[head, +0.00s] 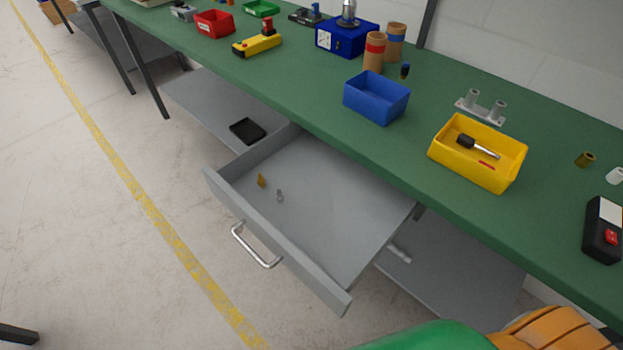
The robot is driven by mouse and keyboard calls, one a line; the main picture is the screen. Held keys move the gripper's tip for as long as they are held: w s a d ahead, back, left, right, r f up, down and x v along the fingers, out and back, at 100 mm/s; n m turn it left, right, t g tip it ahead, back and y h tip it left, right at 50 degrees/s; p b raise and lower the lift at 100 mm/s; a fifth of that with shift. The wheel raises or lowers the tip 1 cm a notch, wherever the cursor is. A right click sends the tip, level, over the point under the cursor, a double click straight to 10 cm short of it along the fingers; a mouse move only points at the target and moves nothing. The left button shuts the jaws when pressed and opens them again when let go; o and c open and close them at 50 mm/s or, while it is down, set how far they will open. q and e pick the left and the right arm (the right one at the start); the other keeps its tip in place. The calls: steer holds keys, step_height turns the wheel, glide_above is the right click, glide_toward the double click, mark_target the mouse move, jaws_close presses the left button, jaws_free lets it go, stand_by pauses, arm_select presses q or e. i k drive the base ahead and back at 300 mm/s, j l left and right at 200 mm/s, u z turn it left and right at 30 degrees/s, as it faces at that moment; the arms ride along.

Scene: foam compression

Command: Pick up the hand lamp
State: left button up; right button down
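I cannot pick out a hand lamp for certain in the head view. A yellow hand-held device with a red top part (258,42) lies on the green workbench (300,85) towards the far end. A black box with a red switch and a pale label (604,230) lies at the right edge of the view. Either one is too unclear to name as the lamp. Neither of my grippers shows, and nothing is seen held.
A grey drawer (340,200) stands open below the bench, with small parts inside. A blue bin (376,98), a yellow bin (478,152) with a screwdriver, and a red bin (215,23) stand on top. Rounded green and orange shapes (550,332) fill the bottom right.

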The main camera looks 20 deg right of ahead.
mark_target(602, 215)
steer(key=z, duration=2.45)
